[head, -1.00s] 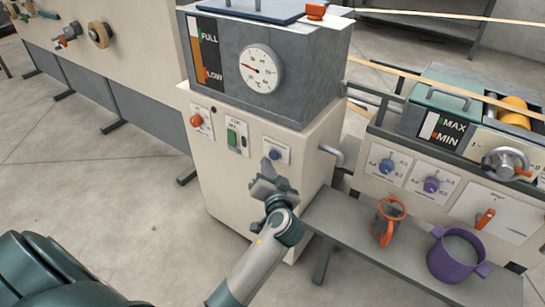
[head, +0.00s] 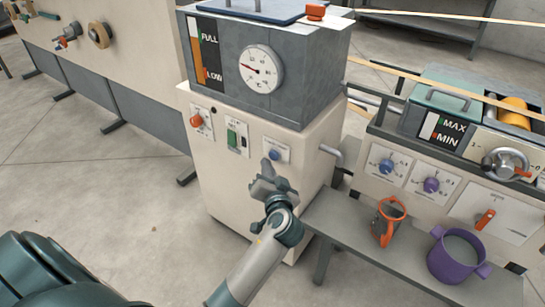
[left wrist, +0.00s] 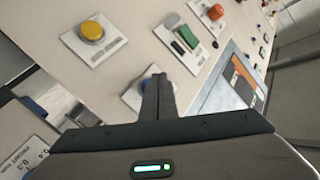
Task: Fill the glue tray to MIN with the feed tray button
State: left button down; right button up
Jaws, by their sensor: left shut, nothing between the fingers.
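My left gripper (head: 267,168) is shut and empty, its fingertips in front of the cream glue tank cabinet (head: 232,180), just below the blue button (head: 275,155). In the left wrist view the shut fingers (left wrist: 158,82) partly cover a blue button (left wrist: 136,93); I cannot tell whether they touch it. The glue tray (head: 450,100) is at the right, with a gauge (head: 441,130) marked MAX and MIN. Its column looks white, and the level is too small to read surely. My right gripper is not in view.
The panel also has an orange knob (head: 196,121) and a green switch (head: 232,138). A yellow button (left wrist: 91,31) shows in the left wrist view. A bent pipe (head: 333,152) sticks out right of the cabinet.

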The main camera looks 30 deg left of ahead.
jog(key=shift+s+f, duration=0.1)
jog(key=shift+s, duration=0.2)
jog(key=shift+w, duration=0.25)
pick_arm(q)
jog(key=shift+w, duration=0.45)
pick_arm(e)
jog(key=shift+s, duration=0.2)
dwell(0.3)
pick_arm(q)
jog(key=shift+w, duration=0.1)
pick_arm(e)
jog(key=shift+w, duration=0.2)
